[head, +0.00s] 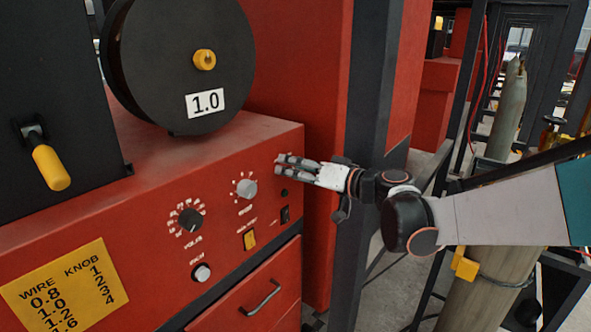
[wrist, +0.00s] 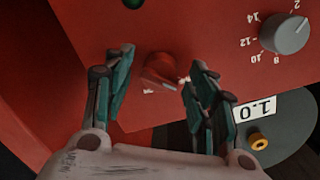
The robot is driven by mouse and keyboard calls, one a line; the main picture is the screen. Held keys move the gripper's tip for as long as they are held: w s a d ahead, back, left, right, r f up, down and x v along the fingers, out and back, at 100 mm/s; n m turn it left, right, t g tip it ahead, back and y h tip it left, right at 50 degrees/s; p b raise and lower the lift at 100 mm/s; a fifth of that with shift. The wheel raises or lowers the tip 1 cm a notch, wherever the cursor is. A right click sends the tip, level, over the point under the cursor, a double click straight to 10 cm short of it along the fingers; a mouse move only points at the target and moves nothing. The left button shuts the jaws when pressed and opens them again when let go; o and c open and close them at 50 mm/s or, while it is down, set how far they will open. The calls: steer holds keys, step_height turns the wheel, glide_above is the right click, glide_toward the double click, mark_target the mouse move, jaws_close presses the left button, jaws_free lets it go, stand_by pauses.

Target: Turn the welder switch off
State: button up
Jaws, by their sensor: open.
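The red welder (head: 145,200) stands at the left in the head view. A red knob-like switch (wrist: 160,72) on its panel shows in the wrist view between my fingers. I cannot read its setting, and in the head view my gripper hides it. My gripper (head: 281,166) is at the upper right of the panel. In the wrist view my gripper (wrist: 163,66) is open, one finger on each side of the red switch, with gaps visible. I cannot tell whether the fingertips touch the panel.
A wire spool (head: 190,65) marked 1.0 is above. A dark post (head: 370,110) stands right of the welder, close to my arm.

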steer(key=v, duration=1.2)
